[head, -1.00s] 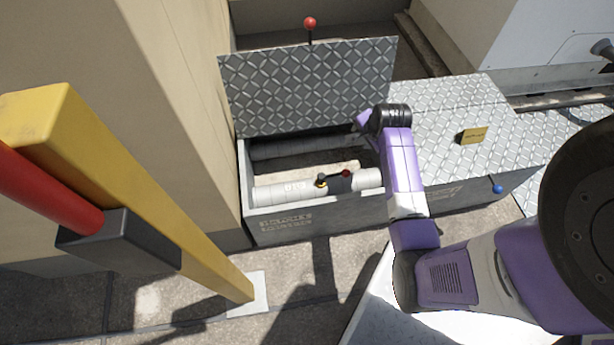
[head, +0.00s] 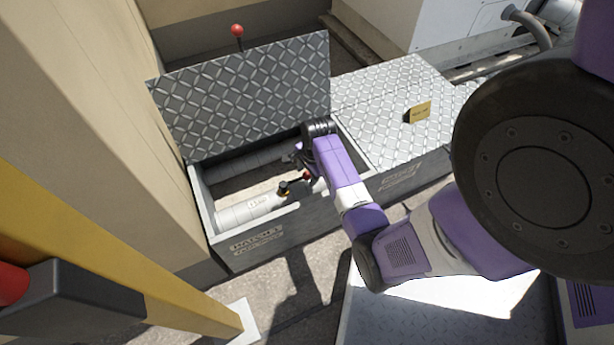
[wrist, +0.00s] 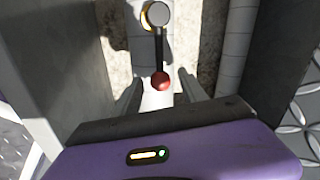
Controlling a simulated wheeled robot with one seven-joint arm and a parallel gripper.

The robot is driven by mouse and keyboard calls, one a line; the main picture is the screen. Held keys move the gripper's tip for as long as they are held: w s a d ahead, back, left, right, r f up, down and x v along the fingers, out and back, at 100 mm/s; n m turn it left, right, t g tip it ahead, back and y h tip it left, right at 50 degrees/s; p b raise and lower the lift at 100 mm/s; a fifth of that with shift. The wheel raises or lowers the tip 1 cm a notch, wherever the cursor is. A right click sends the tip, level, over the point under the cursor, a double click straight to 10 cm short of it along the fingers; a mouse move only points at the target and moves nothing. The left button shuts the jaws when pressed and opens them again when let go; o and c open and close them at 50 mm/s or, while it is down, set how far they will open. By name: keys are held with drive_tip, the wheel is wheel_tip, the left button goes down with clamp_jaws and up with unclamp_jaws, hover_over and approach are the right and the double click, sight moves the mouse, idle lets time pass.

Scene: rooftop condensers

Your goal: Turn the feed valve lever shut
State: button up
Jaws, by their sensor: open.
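The feed valve lever (head: 296,182) is a short dark arm with a red ball knob, on a valve on the pale pipe (head: 245,211) inside the open trench box. In the wrist view the lever (wrist: 159,50) runs from a grey round hub (wrist: 157,14) to its red knob (wrist: 160,81), roughly along the pipe. My gripper (head: 301,160) reaches down into the box by the knob. In the wrist view my gripper (wrist: 160,88) is open, one finger on each side of the knob, with gaps visible. The fingertips are partly hidden in the head view.
The trench box (head: 275,240) has close side walls. Its raised tread-plate lid (head: 245,95) stands behind, with a red ball (head: 237,30) above. A closed lid (head: 385,120) with a yellow tag (head: 421,112) is to the right. A yellow post (head: 110,250) stands at left.

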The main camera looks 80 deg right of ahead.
drive_tip(key=shift+f, duration=0.1)
clamp_jaws()
idle(1.4)
